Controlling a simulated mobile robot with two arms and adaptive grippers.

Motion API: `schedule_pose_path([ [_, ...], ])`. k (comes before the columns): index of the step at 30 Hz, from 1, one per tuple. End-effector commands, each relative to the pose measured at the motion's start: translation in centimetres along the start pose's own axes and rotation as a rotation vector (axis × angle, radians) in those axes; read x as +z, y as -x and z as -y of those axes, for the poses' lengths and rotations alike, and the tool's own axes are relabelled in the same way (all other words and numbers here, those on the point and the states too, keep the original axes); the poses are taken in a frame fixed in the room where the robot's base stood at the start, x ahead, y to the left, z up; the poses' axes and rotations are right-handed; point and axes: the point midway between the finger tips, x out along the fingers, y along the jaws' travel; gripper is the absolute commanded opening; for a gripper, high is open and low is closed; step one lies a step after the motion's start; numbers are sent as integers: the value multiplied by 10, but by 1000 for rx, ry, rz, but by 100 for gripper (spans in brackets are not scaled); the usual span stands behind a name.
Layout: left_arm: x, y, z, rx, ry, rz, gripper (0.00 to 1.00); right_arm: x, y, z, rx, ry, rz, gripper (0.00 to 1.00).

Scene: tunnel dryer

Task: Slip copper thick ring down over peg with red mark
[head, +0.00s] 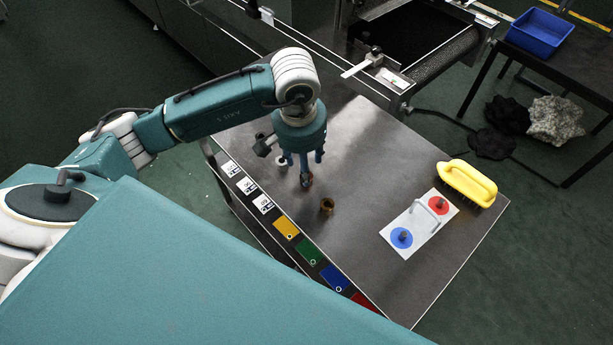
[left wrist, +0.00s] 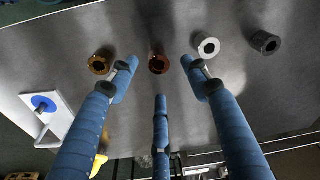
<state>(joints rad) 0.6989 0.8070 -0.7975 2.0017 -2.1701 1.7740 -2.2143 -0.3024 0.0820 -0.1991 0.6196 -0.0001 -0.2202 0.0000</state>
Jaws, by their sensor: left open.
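A copper ring (head: 306,181) stands on the dark metal table below my left gripper (head: 303,160). It also shows in the left wrist view (left wrist: 158,64), between the spread fingertips. My left gripper is open and empty, pointing down over the ring, and its fingers partly hide the ring in the head view. A white board (head: 413,229) lies to the right on the table. It carries a short peg on a red mark (head: 438,205) and another on a blue mark (head: 401,237). Both pegs are bare. My right gripper is not in view.
A brass ring (head: 326,206), a silver ring (left wrist: 207,46) and a dark grey ring (left wrist: 264,42) stand in line with the copper one. A yellow-handled brush (head: 467,182) lies beyond the board. Colored cards (head: 309,250) line the near edge. Table between rings and board is clear.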

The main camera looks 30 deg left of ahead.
Motion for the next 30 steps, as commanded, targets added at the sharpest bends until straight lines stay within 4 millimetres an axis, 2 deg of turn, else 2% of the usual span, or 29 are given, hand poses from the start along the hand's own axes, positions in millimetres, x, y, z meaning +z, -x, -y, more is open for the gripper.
schedule_pose_path([
  [5, 2, -24, -2, 3, 3, 9, 48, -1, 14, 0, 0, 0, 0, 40],
  [9, 1, -43, -2, 2, 1, 4, 48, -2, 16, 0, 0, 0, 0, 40],
  [18, 0, -49, -1, 1, 0, 1, 48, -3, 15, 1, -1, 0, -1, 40],
  [25, 0, -49, -1, 1, 0, 1, 2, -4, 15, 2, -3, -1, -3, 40],
  [30, 0, -48, -1, 2, 0, 0, 0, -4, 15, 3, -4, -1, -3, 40],
])
